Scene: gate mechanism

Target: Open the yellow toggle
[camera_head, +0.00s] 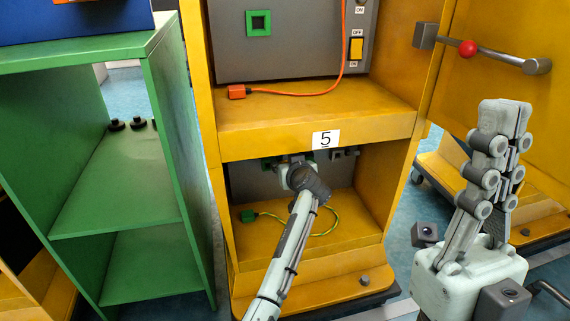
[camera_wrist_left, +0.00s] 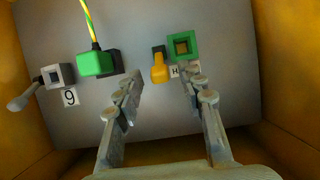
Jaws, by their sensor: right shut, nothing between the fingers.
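The yellow toggle (camera_wrist_left: 158,68) is on the grey panel in the left wrist view, between a green plug and a green square socket. My left gripper (camera_wrist_left: 163,80) is open, its two fingers apart on either side of the toggle's line; I cannot tell whether they touch it. In the head view my left gripper (camera_head: 298,172) reaches into the cabinet's lower compartment, and its fingers and the toggle are mostly hidden there. My right gripper (camera_head: 504,116) is shut and empty, pointing up at the right, outside the cabinet.
The yellow cabinet (camera_head: 300,132) has an open door (camera_head: 500,80) on the right. A yellow switch (camera_head: 356,48) and an orange cable (camera_head: 300,94) are in its upper compartment. The green plug (camera_wrist_left: 95,63) and green socket (camera_wrist_left: 186,46) flank the toggle. A green shelf (camera_head: 120,185) stands left.

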